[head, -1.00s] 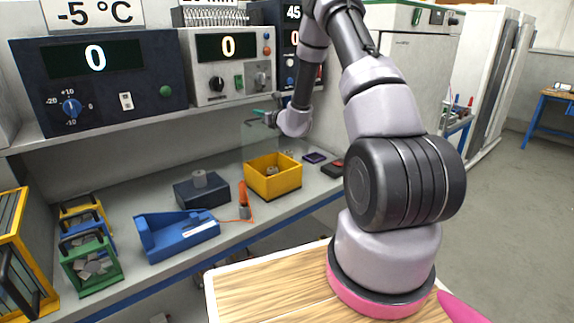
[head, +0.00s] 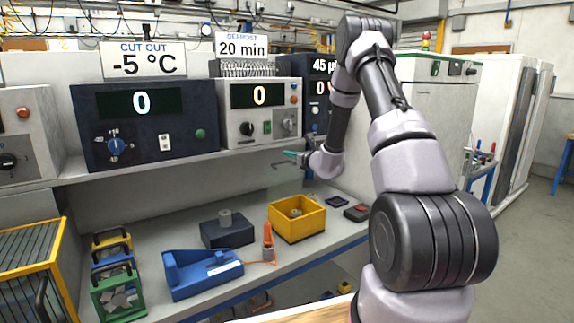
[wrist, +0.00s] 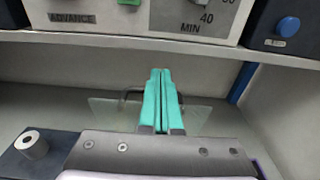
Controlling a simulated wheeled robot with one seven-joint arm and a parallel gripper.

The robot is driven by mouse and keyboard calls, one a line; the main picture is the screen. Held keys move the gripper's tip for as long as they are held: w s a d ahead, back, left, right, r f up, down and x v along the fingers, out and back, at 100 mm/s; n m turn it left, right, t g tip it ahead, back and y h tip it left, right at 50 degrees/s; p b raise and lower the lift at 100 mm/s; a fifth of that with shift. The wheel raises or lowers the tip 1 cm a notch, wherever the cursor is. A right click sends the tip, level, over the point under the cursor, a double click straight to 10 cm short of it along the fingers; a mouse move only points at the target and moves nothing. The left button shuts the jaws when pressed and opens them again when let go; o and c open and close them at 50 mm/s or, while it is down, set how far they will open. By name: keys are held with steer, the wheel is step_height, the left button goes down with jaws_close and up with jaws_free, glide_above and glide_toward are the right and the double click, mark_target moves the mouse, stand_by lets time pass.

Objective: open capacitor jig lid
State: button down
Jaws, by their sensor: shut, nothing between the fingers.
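The yellow jig box (head: 300,231) stands open on the bench in the head view, with a small grey part inside. A clear panel, seemingly its lid, shows in the wrist view (wrist: 112,113) and only faintly above the box in the head view. It looks raised. A dark handle (wrist: 126,97) on the panel shows on both sides of my fingers. My gripper (head: 291,154) is above the box at shelf height. Its teal fingers (wrist: 160,73) are shut and empty, overlapping the handle in the wrist view; contact cannot be told.
The shelf with instruments (head: 258,110) is close behind my gripper. A dark block with a grey cylinder (head: 227,231), a blue cradle (head: 203,275) and an orange tool (head: 268,242) are left of the box. Small dark trays (head: 357,212) lie right of it.

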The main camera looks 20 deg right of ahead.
step_height(320, 180, up, 9)
steer(key=s, duration=0.3)
steer(key=s+a+r+n+g+y, duration=0.35)
steer(key=s+a+r+n, duration=0.4)
steer(key=s, duration=0.25)
steer(key=s+a+r+n+g+y, duration=0.3)
steer(key=s+a+r+n+g, duration=0.25)
steer(key=s+a+n, duration=0.35)
steer(key=s+d+n+g+h, duration=0.2)
steer(key=s+n+h, duration=0.3)
steer(key=s, duration=0.8)
steer(key=s+d+n+t+h, duration=0.1)
steer(key=s+d+n+h, duration=0.4)
steer(key=s+d, duration=0.4)
steer(key=shift+s+n+t, duration=0.4)
steer(key=shift+s+n, duration=0.45)
steer(key=shift+s, duration=0.3)
